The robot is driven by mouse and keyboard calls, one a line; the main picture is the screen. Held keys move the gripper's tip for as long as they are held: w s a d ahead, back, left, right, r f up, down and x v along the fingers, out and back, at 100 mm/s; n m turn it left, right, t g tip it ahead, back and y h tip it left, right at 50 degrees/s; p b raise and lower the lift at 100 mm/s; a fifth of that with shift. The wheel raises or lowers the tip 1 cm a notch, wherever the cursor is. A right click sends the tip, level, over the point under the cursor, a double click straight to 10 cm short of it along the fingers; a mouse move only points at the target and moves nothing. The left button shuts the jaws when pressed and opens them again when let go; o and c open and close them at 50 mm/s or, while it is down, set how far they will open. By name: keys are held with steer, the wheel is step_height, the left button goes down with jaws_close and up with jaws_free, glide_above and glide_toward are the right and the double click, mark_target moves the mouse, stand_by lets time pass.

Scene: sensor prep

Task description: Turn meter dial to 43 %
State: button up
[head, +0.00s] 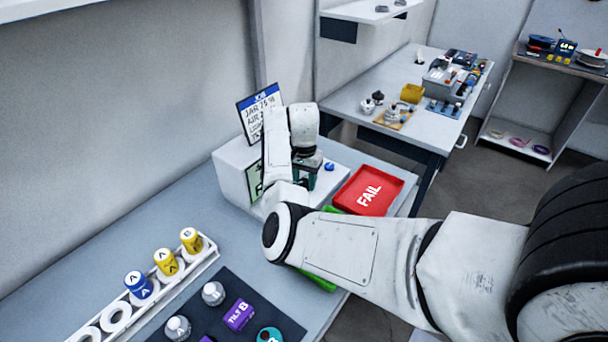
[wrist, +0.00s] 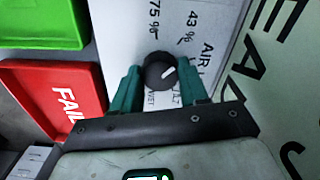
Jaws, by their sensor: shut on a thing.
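The meter dial (wrist: 159,71) is a round black knob with a white pointer line, seen in the wrist view on a white panel (wrist: 185,15). The panel carries printed marks, among them "43 %", "75 %", "AIR" and "WET". The pointer slants toward the upper right of the wrist picture. My gripper (wrist: 160,88) has its green fingers on both sides of the dial, shut on it. In the head view the white meter box (head: 233,177) stands on the bench by the wall; my arm hides the dial there.
A red FAIL tray (head: 368,190) lies right of the meter, with a green tray (wrist: 45,22) beside it. A job sign (head: 258,112) stands behind the box. A white rack (head: 200,252) with labelled jars and a dark mat (head: 270,312) are at the front left.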

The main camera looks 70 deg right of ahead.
mark_target(305, 182)
steer(key=shift+n+p, duration=0.65)
steer(key=shift+n, duration=0.55)
steer(key=o, duration=1.1)
steer(key=shift+c, duration=0.2)
steer(key=shift+r, duration=0.1)
step_height(305, 182, up, 11)
steer(key=b, duration=0.1)
steer(key=shift+f, duration=0.2)
steer(key=shift+s, duration=0.1)
